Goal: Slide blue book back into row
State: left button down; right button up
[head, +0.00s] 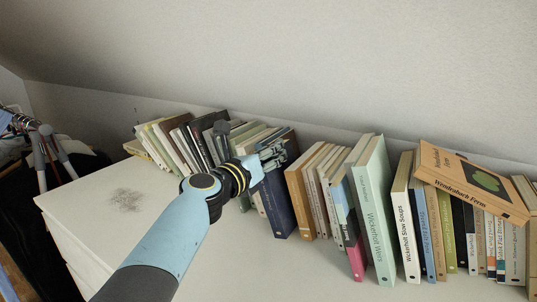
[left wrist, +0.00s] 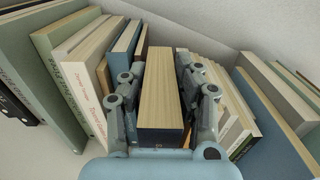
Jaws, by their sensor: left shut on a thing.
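The blue book (head: 280,207) is dark blue and stands upright in the row in the head view, its spine toward the front of the shelf top. My left gripper (head: 272,155) is at its upper part. In the left wrist view the book (left wrist: 160,95) shows its pale page edges and dark cover between the two fingers of my left gripper (left wrist: 160,110), which is shut on it. The fingers hide part of the book's sides. My right gripper is not in view.
An orange-brown book (head: 297,202) stands just right of the blue one. A large pale green book (head: 376,210) is farther right. An orange book (head: 470,180) lies tilted on top of other books. The white top (head: 250,270) in front is clear, apart from a grey scribble-like patch (head: 126,199).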

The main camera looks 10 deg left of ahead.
pick_arm(q)
jog(key=shift+r, duration=0.1)
jog(key=shift+b+x, duration=0.35)
jog(key=shift+x, duration=0.5)
jog(key=c, duration=0.9)
grip_release()
jog(key=shift+d, duration=0.1)
jog(key=shift+s, duration=0.1)
jog(key=v, duration=1.2)
